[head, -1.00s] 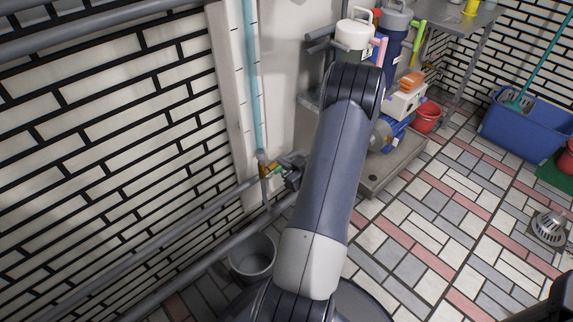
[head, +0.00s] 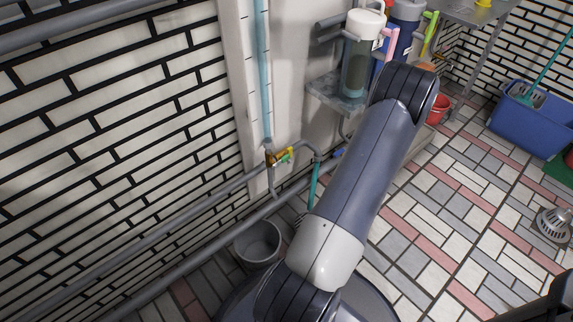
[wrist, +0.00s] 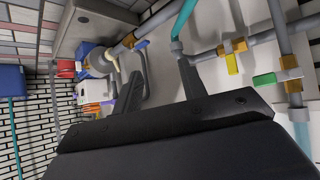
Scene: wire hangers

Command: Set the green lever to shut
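The green lever (head: 285,158) shows small in the head view, beside a brass valve (head: 271,160) at the foot of the clear blue tube. In the wrist view the green lever (wrist: 264,79) sticks out to the left of a brass fitting (wrist: 291,78), seemingly across its grey pipe. A yellow lever (wrist: 232,64) sits on another brass valve close to it. My gripper (wrist: 160,67) is open and empty, with both fingers showing. The levers lie to the right of the fingers in the wrist view, apart from them. In the head view my arm hides the gripper.
A grey bucket (head: 257,242) stands on the floor below the pipes. A clear filter canister with a white cap (head: 360,55) stands on a ledge right of the valves. A teal pipe (head: 315,185) drops beside them. Tiled floor at the right is mostly open.

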